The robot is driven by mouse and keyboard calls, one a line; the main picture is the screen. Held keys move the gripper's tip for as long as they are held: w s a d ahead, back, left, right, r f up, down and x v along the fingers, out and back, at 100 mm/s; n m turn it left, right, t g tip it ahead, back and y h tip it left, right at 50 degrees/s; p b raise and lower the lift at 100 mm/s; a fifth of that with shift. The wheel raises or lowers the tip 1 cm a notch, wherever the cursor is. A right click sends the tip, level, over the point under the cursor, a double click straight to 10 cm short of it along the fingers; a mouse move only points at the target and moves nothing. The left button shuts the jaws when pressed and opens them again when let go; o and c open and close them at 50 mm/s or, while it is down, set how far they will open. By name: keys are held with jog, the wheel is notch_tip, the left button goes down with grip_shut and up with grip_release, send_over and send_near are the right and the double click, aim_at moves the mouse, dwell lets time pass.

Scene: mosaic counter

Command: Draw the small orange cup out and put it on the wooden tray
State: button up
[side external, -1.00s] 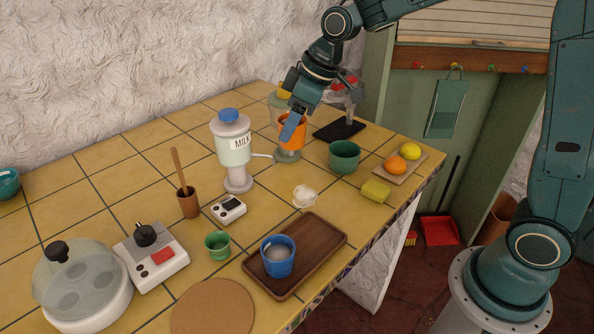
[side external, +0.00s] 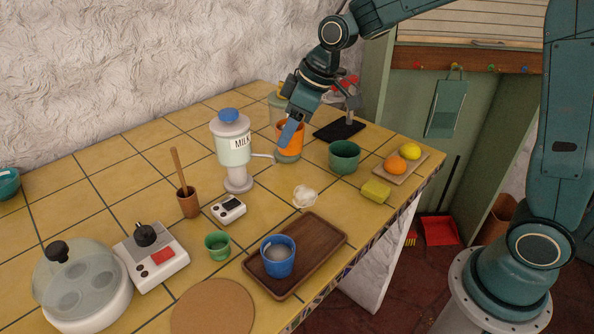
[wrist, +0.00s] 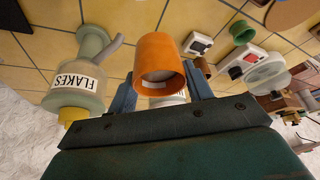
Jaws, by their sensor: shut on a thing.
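The orange cup (side external: 290,142) is at the back of the counter, in front of the flakes dispenser (side external: 279,105) and to the right of the milk dispenser (side external: 233,150). My gripper (side external: 289,133) is shut on it. In the wrist view the cup (wrist: 160,56) sits between the two blue fingers (wrist: 160,84), its open mouth facing the camera. The cup appears just over the dispenser's grey-green base; I cannot tell whether they touch. The wooden tray (side external: 318,237) lies at the front with a blue cup (side external: 278,258) standing on it.
A dark green bowl (side external: 344,157) and a black stand (side external: 340,130) are right of the cup. A garlic bulb (side external: 305,196), a yellow sponge (side external: 376,191) and a fruit board (side external: 405,165) lie nearer. The tray's right back part is bare.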

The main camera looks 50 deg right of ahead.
jog(key=shift+s+x, duration=0.15)
jog(key=shift+x, duration=1.75)
jog(key=shift+s+x, duration=0.15)
jog(key=shift+x, duration=1.7)
dwell(1.7)
jog(key=shift+d+f, duration=0.2)
jog(key=shift+f, duration=0.15)
jog(key=shift+c, duration=0.3)
jog(key=shift+w+a+f, duration=0.1)
jog(key=shift+w+f, duration=0.05)
jog(key=shift+f, duration=0.35)
jog(key=c, duration=0.4)
jog(key=shift+f, duration=0.1)
grip_shut()
